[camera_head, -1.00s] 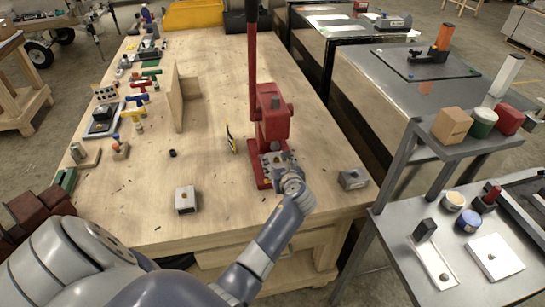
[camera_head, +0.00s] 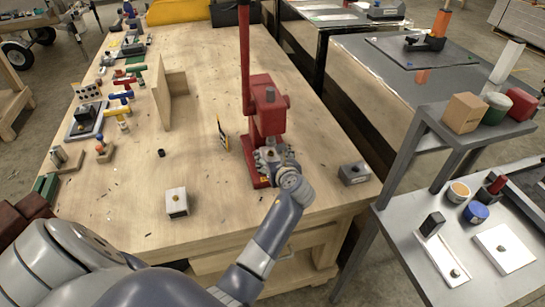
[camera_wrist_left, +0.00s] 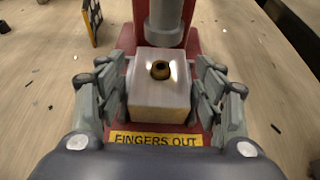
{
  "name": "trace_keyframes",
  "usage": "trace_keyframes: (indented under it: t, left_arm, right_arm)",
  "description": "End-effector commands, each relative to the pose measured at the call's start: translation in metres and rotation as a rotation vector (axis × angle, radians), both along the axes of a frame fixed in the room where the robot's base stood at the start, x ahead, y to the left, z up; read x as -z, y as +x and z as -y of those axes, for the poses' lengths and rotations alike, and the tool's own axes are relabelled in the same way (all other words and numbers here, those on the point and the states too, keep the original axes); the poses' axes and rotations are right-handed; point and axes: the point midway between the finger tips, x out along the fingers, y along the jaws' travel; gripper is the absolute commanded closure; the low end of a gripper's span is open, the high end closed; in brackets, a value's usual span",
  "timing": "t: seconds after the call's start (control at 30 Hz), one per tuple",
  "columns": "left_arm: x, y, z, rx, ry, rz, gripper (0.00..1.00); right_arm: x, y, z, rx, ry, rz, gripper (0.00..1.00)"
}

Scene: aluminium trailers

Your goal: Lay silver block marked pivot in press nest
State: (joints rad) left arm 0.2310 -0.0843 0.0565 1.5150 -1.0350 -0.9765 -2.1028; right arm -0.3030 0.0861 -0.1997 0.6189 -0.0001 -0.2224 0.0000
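A silver block (camera_wrist_left: 158,88) with a brass-ringed hole in its top sits upright at the red press's nest, below the ram, in the left wrist view. Any mark on it cannot be read. My left gripper (camera_wrist_left: 160,92) has one finger on each side of the block, seemingly against its sides. In the head view my left gripper (camera_head: 272,160) reaches the foot of the red press (camera_head: 268,115) and hides the nest. Whether the block rests fully in the nest is hard to tell. My right gripper is not in view.
Another silver block (camera_head: 177,203) stands on the wooden bench (camera_head: 215,215) left of the press. A grey block (camera_head: 353,174) lies to its right. A yellow-black sign (camera_head: 223,135) and a wooden bracket (camera_head: 170,100) stand left of the press. A grey shelf cart (camera_head: 405,225) is at right.

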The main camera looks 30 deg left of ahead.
Motion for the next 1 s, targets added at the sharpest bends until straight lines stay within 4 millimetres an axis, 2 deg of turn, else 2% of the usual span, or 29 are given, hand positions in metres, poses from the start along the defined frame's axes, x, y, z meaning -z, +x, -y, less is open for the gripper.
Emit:
trace_keyframes:
  t: [0.3, 0.43, 0.7, 1.0]
  left_arm:
    - [-0.002, 0.0, 0.0, 0.001, 0.003, 0.003, 0.31]
    - [-0.006, -0.002, 0.004, 0.002, 0.002, 0.003, 0.31]
    - [-0.025, -0.025, 0.03, 0.003, 0.001, 0.001, 0.31]
    - [-0.044, -0.057, 0.066, 0.001, 0.002, 0.002, 0.31]
  right_arm:
    - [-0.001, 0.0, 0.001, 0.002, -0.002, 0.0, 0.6]
    - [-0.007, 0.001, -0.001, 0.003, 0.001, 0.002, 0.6]
    - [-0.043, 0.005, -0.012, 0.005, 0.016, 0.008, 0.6]
    - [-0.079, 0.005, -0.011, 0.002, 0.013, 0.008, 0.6]
